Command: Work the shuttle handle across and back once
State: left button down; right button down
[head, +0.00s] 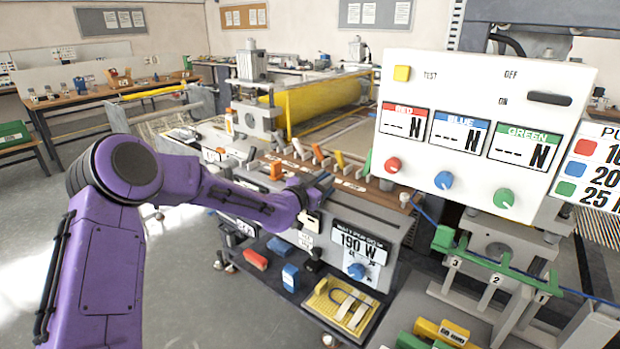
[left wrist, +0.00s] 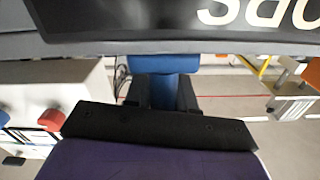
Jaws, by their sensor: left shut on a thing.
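My left gripper (head: 320,187) reaches in from the left to the front top edge of the laminating machine (head: 225,195), beside a row of coloured levers. It is shut on a blue part, which shows between the dark fingers in the left wrist view (left wrist: 163,64). This part looks like the shuttle handle, but the gripper hides most of it in the head view. An orange lever (head: 275,170) stands to the left of the gripper. My right gripper is not in view.
A white control panel (head: 460,215) with red, blue and green knobs stands close on the right. A power unit reading 190 W (head: 360,250) sits below the gripper. A yellow guard (head: 322,103) is behind. Open floor (head: 200,270) lies to the left.

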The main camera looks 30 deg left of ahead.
pick_arm(q)
jog(key=d, duration=0.6)
jog(key=s+d+b, duration=0.1)
jog(key=d, duration=1.3)
jog(key=shift+s+d+b, duration=0.1)
jog(key=shift+s+b, duration=0.2)
jog(key=shift+s, duration=0.05)
jog(key=c, duration=1.1)
grip_release()
jog(key=shift+o, duration=0.2)
jog(key=shift+d, duration=0.15)
jog(key=shift+s, duration=0.1)
jog(key=s+b, duration=0.3)
jog(key=s, duration=0.7)
jog(key=shift+a, duration=0.45)
